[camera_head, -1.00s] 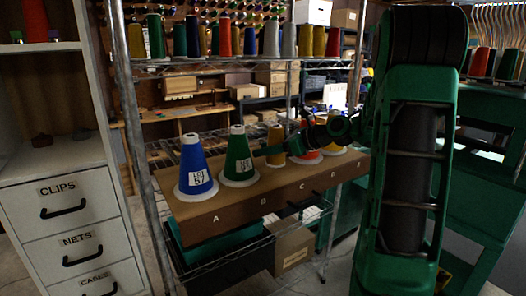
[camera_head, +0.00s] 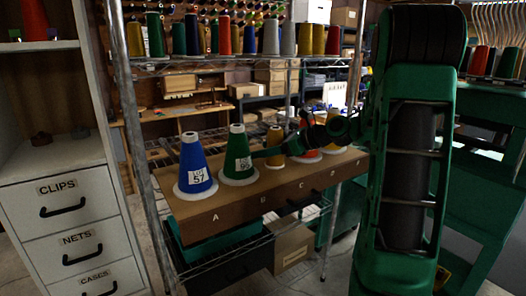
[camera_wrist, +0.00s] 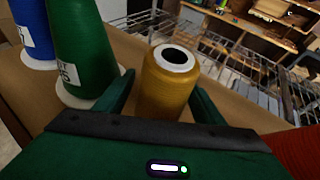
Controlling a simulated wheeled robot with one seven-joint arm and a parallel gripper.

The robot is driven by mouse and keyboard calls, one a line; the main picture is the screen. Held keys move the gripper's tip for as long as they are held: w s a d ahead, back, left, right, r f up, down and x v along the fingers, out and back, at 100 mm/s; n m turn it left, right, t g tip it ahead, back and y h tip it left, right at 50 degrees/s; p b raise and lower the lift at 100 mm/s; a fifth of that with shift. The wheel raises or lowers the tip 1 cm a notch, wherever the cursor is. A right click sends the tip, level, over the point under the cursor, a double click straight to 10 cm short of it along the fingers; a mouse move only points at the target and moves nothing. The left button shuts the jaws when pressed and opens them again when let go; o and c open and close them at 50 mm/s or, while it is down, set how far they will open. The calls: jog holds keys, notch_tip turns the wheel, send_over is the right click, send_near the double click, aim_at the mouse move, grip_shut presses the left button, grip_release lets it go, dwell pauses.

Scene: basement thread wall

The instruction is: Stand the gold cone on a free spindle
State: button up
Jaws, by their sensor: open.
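The gold cone (camera_head: 274,141) stands upright on the brown board, between the green cone (camera_head: 238,158) and a red-orange cone (camera_head: 306,155). In the wrist view the gold cone (camera_wrist: 168,84) has a pale top with a dark hole, and its foot is hidden by my gripper. My gripper (camera_wrist: 162,100) is open, with one finger on each side of the gold cone. I cannot tell whether the fingers touch it. In the head view my gripper (camera_head: 277,150) is small and partly hides the cones behind it. No bare spindle is clearly visible.
The blue cone (camera_head: 194,165) stands at the left end, and a yellow cone (camera_head: 333,123) is partly hidden at the right. A metal post (camera_head: 128,110) rises at the board's left. Wire shelving lies behind.

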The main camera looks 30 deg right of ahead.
jog(key=v, duration=1)
jog(key=shift+s+d, duration=0.2)
jog(key=shift+s, duration=0.1)
